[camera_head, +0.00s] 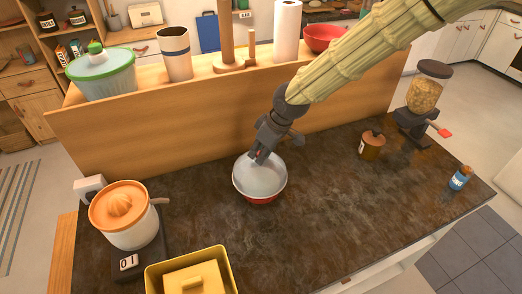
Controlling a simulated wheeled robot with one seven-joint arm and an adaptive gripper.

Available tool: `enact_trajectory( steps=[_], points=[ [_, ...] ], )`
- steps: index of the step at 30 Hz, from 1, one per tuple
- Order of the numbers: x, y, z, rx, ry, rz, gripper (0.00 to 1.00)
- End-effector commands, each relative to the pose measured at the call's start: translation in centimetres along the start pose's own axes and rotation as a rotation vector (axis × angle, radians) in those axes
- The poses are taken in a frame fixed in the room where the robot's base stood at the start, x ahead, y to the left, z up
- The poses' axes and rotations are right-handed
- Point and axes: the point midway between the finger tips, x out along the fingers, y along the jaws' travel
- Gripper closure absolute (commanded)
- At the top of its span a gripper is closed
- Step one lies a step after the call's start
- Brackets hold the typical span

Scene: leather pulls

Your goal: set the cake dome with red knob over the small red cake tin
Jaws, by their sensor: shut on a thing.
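My gripper (262,153) is shut at the top of a pale, see-through round dome, the cake dome (262,182), near the middle of the dark counter. A speck of red shows between its fingers, where the knob is; the fingers hide most of the knob. The small red cake tin (262,200) shows as a red band under the near side of the dome. The dome looks lined up over the tin. I cannot tell whether its rim rests on the tin or hangs just above it.
A raised wooden ledge (150,140) runs behind. The counter right of the tin is clear.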

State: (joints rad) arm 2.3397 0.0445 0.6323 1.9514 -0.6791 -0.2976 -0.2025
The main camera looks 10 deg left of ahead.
Motion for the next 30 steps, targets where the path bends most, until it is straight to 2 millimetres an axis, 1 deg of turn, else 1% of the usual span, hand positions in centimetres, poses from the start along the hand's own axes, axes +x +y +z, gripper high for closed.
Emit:
enact_trajectory(
  steps=[1,18,23,30],
  points=[
    [0.7,0.0,0.3,0.0,0.0,0.0,1.0],
    [4.4,0.0,1.8,0.001,-0.001,0.0,1.0],
    [4.8,0.0,1.9,0.001,0.0,0.0,1.0],
    [4.8,0.0,1.9,0.001,0.0,0.0,1.0]
  ],
)
